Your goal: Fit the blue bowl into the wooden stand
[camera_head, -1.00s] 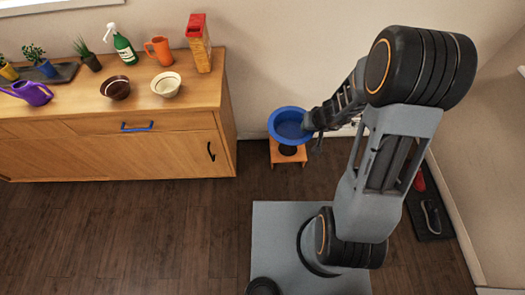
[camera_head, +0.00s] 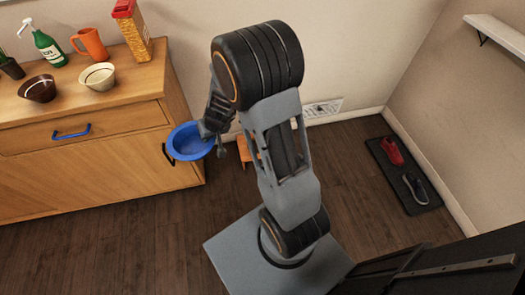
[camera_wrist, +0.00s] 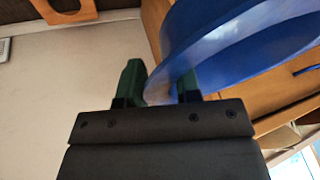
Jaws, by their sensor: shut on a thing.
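The blue bowl (camera_head: 188,142) is off the floor in the head view, in front of the cabinet's right end. My gripper (camera_head: 208,140) is shut on its right rim. In the wrist view the rim of the bowl (camera_wrist: 250,35) passes between the two green fingertips of my gripper (camera_wrist: 160,88), and the bowl looks tilted there. The wooden stand (camera_head: 242,152) is on the floor by the wall, right of the bowl and mostly hidden by my arm. In the wrist view a wooden piece with a round cut-out (camera_wrist: 65,18), apparently the stand, shows at the top left, apart from the bowl.
The wooden cabinet (camera_head: 115,165) has a blue drawer handle; a brown bowl (camera_head: 38,88), a cream bowl (camera_head: 98,77), an orange mug (camera_head: 90,43) and other items stand on top. Shoes lie on a dark mat (camera_head: 425,195) at right. The floor between is clear.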

